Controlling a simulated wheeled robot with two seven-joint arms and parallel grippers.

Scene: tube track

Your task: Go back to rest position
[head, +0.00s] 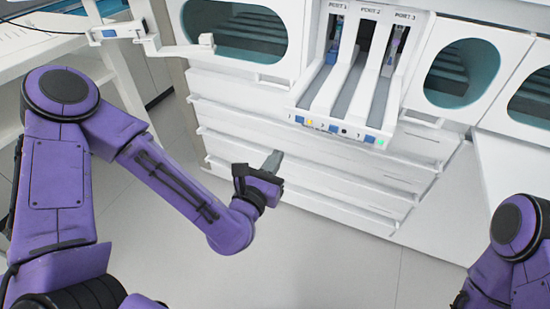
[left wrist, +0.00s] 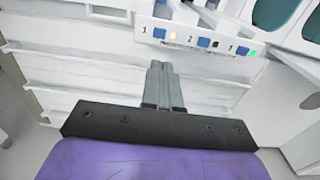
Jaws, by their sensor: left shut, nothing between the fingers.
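My left gripper (head: 273,161) is in front of the white drawer-like panels, below the tube track. Its grey fingers are together and hold nothing. The left wrist view shows the same closed fingers (left wrist: 160,80) pointing at the panels. My right arm shows only in part at the lower right of the head view, and its gripper is out of the picture. The white tube track (head: 342,127) has three lanes, with small lights and blue squares on its front edge. It also shows in the left wrist view (left wrist: 195,40).
White panels (head: 330,178) with ledges stand in front of my left gripper. Oval windows (head: 462,73) flank the track. A white shelf frame (head: 120,68) stands at the left, near my left arm. The floor (head: 310,265) below the gripper is clear.

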